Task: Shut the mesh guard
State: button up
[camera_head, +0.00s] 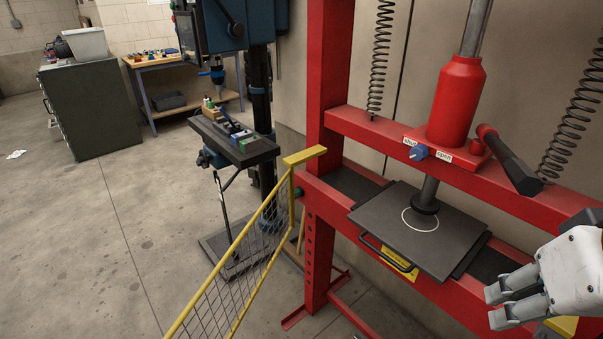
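The mesh guard (238,272) has a yellow frame with wire mesh. It stands swung open at the left post of the red press (325,75), reaching out toward the lower left of the view, where its near end is cut off. A yellow bracket (304,156) sits at its top by the post. My gripper (489,306) is at the lower right, in front of the press and well apart from the guard. Its grey fingers show a gap between them and hold nothing that I can see.
The press has a dark plate (420,250) with a handle at its front, a red cylinder (456,105) and a black lever (512,157). A drill press (240,135), a workbench (170,68) and a dark cabinet (92,105) stand behind. The floor at left is mostly clear.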

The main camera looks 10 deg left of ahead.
aim_at(170, 334)
jog(key=j+u, duration=0.15)
jog(key=u, duration=0.3)
jog(key=j+u, duration=0.1)
jog(key=u, duration=0.3)
jog(key=j+u, duration=0.1)
jog(key=u, duration=0.35)
jog(key=i+j+u, duration=0.1)
jog(key=u, duration=0.3)
jog(key=i+u, duration=0.1)
jog(key=u, duration=0.35)
jog(key=i+j+u, duration=0.1)
jog(key=u, duration=0.3)
jog(key=i+z, duration=0.15)
jog(key=i, duration=0.2)
jog(key=i+j+z, duration=0.15)
jog(key=i, duration=0.25)
jog(key=i+l+z, duration=0.1)
jog(key=i+z, duration=0.25)
jog(key=i, duration=0.4)
jog(key=i+u, duration=0.3)
jog(key=i+l+u, duration=0.25)
jog(key=i+j+z, duration=0.25)
jog(key=z, duration=0.55)
jog(key=i+j+z, duration=0.1)
jog(key=z, duration=0.3)
jog(key=j+z, duration=0.1)
jog(key=z, duration=0.3)
jog(key=i+j+z, duration=0.1)
jog(key=z, duration=0.25)
